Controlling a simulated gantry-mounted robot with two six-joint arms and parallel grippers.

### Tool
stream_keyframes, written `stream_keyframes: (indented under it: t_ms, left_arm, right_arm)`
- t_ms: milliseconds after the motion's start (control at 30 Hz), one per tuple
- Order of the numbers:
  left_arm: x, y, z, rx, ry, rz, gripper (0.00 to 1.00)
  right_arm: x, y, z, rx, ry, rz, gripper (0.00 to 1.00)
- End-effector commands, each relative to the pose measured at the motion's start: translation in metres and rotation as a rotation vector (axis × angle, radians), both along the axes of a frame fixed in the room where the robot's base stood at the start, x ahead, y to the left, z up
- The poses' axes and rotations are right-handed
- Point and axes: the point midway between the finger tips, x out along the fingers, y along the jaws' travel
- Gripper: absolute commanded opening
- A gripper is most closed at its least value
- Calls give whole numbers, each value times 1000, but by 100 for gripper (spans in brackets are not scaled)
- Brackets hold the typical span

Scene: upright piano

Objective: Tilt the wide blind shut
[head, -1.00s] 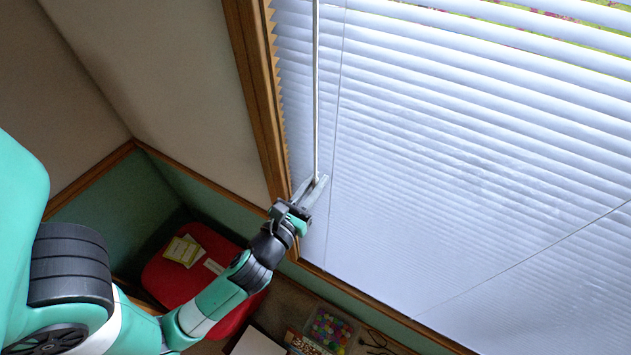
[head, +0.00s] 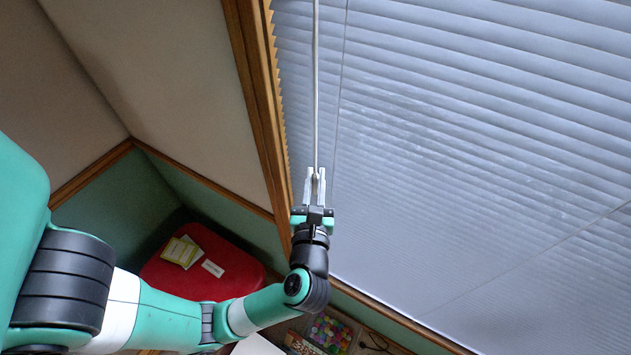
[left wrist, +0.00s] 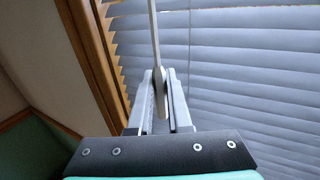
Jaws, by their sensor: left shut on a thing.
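The wide blind (head: 470,150) fills the right side of the head view, its slats lying closely over one another with no outdoors showing between them. It also shows in the left wrist view (left wrist: 240,75). A thin grey tilt wand (head: 316,90) hangs along its left side. My left gripper (head: 316,180) is shut on the lower end of the wand. In the left wrist view the wand's thicker end (left wrist: 160,88) sits between the two fingers. My right gripper is not in view.
A wooden window frame (head: 258,110) runs close along the left of the wand. Below are a red seat (head: 205,275) with papers on it and a box of colourful balls (head: 330,330). A thin cord (head: 340,90) hangs just right of the wand.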

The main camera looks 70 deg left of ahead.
Motion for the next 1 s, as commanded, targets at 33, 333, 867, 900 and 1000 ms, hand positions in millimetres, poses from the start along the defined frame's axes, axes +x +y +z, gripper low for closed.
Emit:
stream_keyframes:
  t_ms: [33,333,867,900,1000]
  left_arm:
    - [2,-1,-4,0,-7,43,0]
    - [1,0,-7,-1,-6,321,0]
    - [0,0,-2,-1,-1,599,0]
    - [0,0,-2,-1,0,606,0]
    - [0,1,-1,0,1,616,0]
  right_arm:
    - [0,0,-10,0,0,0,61]
    - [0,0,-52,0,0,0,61]
    - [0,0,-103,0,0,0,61]
    - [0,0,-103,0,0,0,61]
    - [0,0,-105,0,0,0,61]
